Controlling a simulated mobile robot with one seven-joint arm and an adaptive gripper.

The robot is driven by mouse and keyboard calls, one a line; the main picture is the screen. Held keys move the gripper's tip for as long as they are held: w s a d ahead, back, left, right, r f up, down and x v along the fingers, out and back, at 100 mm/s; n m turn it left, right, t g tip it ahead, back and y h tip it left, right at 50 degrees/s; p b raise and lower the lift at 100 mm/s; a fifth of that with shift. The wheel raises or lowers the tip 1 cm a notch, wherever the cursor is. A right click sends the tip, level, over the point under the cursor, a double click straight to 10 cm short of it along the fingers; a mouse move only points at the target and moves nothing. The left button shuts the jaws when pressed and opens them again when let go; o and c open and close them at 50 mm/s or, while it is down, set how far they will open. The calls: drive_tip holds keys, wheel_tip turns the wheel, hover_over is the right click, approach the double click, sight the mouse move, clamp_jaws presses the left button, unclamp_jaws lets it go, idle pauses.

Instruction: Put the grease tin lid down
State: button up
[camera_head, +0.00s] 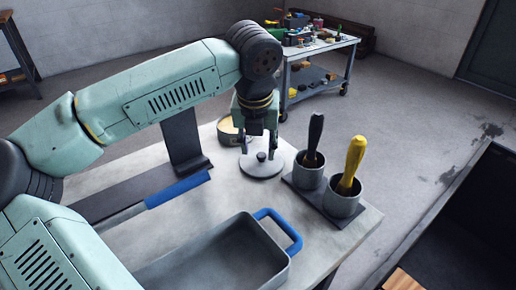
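The grease tin lid (261,170) is a round grey disc with a small dark knob in its middle. It appears to lie flat on the light grey tabletop. My gripper (259,154) is pointed down over the lid, its two fingers spread apart, one on each side of the knob. I see a gap between the fingers and the knob, and nothing else between them. The round grease tin (229,136), with a pale yellowish top, stands just behind and left of the gripper, partly hidden by it.
A holder with two grey cups (309,177) stands to the right, with a black-handled and a yellow-handled tool in them. A grey tray (217,252) with a blue handle is in front. A cluttered cart (318,55) stands behind.

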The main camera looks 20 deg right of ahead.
sight(256, 170)
drive_tip(key=v, duration=1)
drive_tip(key=shift+r, duration=0.3)
